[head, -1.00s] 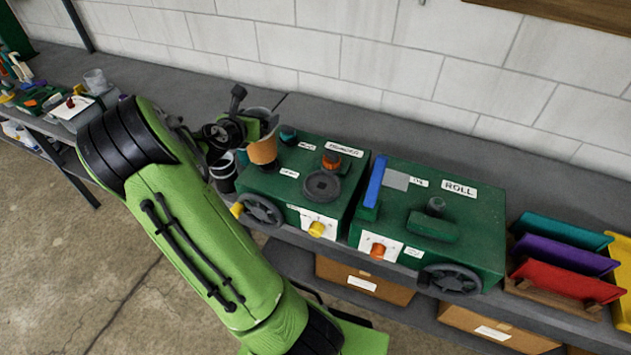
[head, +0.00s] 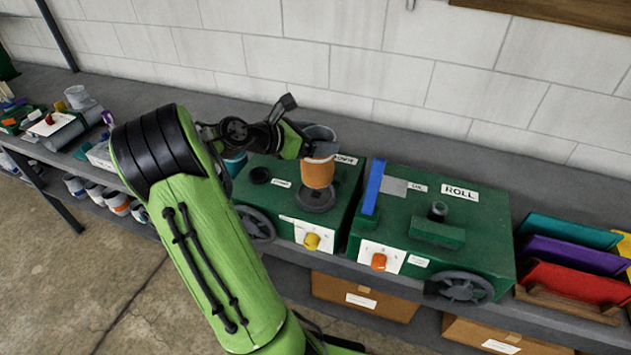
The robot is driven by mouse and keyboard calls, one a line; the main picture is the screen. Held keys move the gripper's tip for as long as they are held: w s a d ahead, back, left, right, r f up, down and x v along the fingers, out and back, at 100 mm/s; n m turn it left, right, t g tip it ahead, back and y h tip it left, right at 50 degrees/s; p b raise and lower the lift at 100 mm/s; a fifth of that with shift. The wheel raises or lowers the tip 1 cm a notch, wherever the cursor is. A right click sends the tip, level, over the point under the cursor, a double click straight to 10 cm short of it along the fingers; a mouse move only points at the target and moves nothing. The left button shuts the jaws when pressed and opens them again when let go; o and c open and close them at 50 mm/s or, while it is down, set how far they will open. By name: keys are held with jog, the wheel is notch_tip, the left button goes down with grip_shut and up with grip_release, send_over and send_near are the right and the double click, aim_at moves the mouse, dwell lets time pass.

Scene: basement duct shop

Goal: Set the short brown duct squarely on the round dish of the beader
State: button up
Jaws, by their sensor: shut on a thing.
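The short brown duct (head: 318,173) is upright or nearly so, with its lower end over the round dark dish (head: 316,203) of the green beader (head: 262,195). I cannot tell whether it touches the dish or hangs just above it. The duct hides the middle and back of the dish. My gripper (head: 313,150) is shut on the duct from the left, near its upper part. A grey, open-topped piece shows just above and behind the fingers. It seems to be the duct's upper part, but the fingers partly hide it.
A green machine marked ROLL (head: 470,215) stands close on the right, with a blue upright plate (head: 374,187) near the beader. A yellow knob (head: 312,241) and a handwheel (head: 256,224) are on the beader's front. Coloured panels (head: 575,255) stand far right.

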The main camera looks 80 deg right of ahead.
aim_at(317, 173)
notch_tip(317, 173, down, 6)
jog(key=shift+f+b, duration=0.2)
jog(key=shift+b, duration=0.3)
jog(key=shift+f, duration=0.1)
jog(key=o, duration=1.3)
